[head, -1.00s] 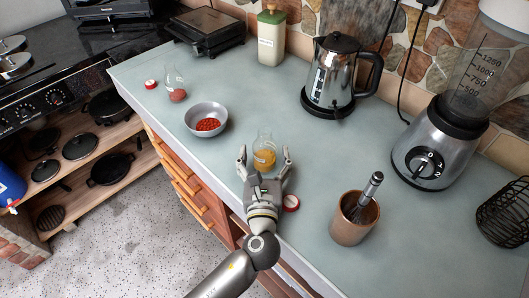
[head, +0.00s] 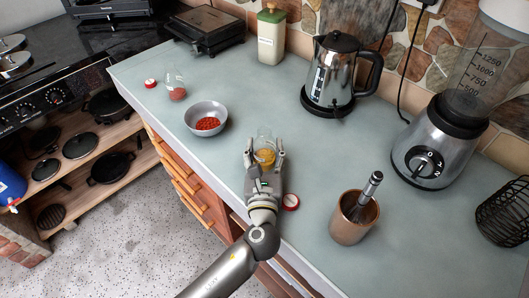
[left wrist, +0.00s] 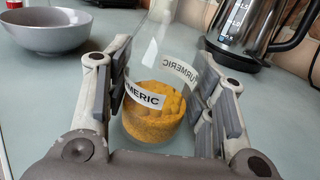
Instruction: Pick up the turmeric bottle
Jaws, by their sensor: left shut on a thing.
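The turmeric bottle (head: 265,140) is a clear glass flask with yellow-orange powder in its lower part. It stands upright on the grey-green counter near the front edge. My left gripper (head: 265,155) is shut on it, with one finger on each side. In the left wrist view the bottle (left wrist: 155,112) shows its TURMERIC label between the two finger pads, and its top is cut off. My right gripper is not in view.
A grey bowl of red bits (head: 206,118) and a second flask with reddish powder (head: 175,88) stand to the left. A copper-coloured cup with a whisk (head: 352,220) stands to the right. The kettle (head: 338,75) and blender (head: 440,140) are behind.

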